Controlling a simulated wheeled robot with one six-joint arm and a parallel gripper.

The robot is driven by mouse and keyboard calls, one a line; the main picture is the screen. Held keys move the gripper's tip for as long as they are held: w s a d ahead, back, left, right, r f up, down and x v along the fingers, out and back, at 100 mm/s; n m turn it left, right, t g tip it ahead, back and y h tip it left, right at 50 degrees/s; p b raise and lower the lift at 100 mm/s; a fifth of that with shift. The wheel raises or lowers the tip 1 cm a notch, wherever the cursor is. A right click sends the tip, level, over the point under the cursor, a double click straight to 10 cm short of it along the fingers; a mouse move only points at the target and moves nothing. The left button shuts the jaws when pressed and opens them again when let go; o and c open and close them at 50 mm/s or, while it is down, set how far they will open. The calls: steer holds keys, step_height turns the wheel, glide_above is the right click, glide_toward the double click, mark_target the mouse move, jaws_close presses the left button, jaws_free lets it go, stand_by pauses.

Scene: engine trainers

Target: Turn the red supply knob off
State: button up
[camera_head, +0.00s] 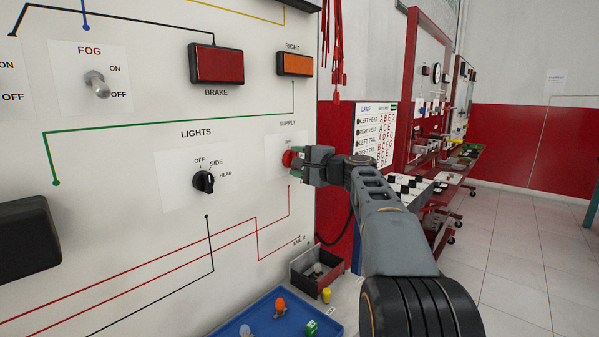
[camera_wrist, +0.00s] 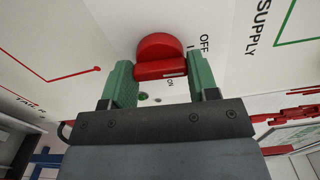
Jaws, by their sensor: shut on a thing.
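The red supply knob (camera_head: 288,158) is on the white panel under the SUPPLY label, at the middle of the head view. In the wrist view the knob (camera_wrist: 160,47) is a red disc with a raised bar. My gripper (camera_head: 300,162) is at the knob, and its green fingers (camera_wrist: 160,75) stand on either side of the bar, shut on it. The bar lies across between the fingers. The ON label (camera_wrist: 170,83) is just below the bar, and the OFF label (camera_wrist: 204,45) is to the right of the disc. Which label the knob points to is unclear.
The black LIGHTS knob (camera_head: 204,181) is left of my gripper on the panel. A blue tray (camera_head: 260,323) with bulbs and an open grey-and-red box (camera_head: 318,280) are below. Red cables (camera_head: 335,45) hang above. Red trainer stands (camera_head: 428,70) are farther back, with open floor at right.

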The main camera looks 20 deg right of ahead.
steer(key=shift+n+b, duration=0.45)
steer(key=shift+n, duration=0.25)
steer(key=o, duration=0.9)
steer(key=v, duration=1.3)
steer(key=shift+s+d, duration=0.15)
steer(key=shift+s, duration=0.2)
